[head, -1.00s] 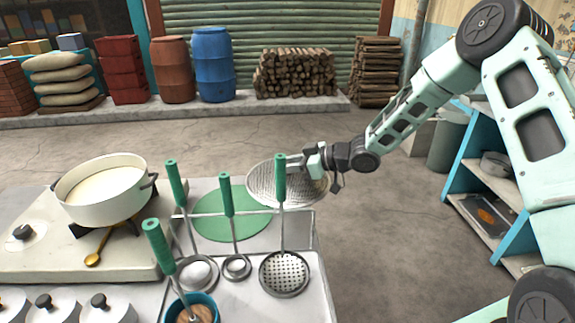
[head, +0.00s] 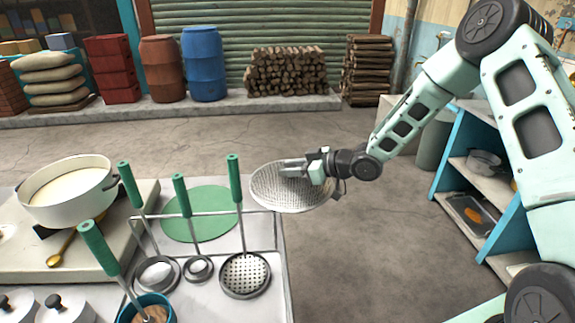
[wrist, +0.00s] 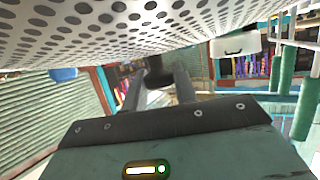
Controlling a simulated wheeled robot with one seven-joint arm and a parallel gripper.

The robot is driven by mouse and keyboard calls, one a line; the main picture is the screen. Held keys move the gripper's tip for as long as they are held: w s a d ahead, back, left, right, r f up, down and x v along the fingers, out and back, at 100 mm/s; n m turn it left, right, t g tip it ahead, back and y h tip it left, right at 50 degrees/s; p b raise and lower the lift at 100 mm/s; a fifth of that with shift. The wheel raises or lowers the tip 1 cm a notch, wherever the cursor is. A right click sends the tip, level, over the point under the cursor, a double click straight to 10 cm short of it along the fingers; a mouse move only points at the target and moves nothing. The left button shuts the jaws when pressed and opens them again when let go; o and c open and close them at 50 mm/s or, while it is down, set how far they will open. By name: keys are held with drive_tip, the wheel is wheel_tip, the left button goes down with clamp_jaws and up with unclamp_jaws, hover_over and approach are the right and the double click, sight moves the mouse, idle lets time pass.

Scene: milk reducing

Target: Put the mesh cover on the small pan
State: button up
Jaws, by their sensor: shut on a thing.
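The mesh cover (head: 285,195) is a round, perforated grey disc. My gripper (head: 292,168) is shut on it and holds it in the air, beyond the right side of the counter. In the wrist view the cover (wrist: 150,25) fills the top of the picture, and my gripper's dark fingers (wrist: 170,85) reach toward it; the grip point is hard to make out. A white pan (head: 72,190) with milk in it and dark handles stands on the stove at the left, well apart from the cover. I cannot tell whether it is the small pan.
Green-handled ladles and a skimmer (head: 245,275) hang on a rack (head: 277,232) between the cover and the pan. A green round mat (head: 205,205) lies behind them. A blue cup (head: 130,307) stands in front. A blue-sided shelf (head: 450,165) is at the right.

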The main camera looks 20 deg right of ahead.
drive_tip(key=s+d+f+m+t+h, duration=0.5)
drive_tip(key=s+d+f+m+h, duration=0.4)
drive_tip(key=d, duration=0.3)
drive_tip(key=shift+f+m+h, duration=0.5)
drive_tip(key=shift+f+h, duration=0.3)
drive_tip(key=shift+h, duration=0.1)
drive_tip(key=shift+s+a, duration=0.1)
drive_tip(key=shift+a, duration=0.05)
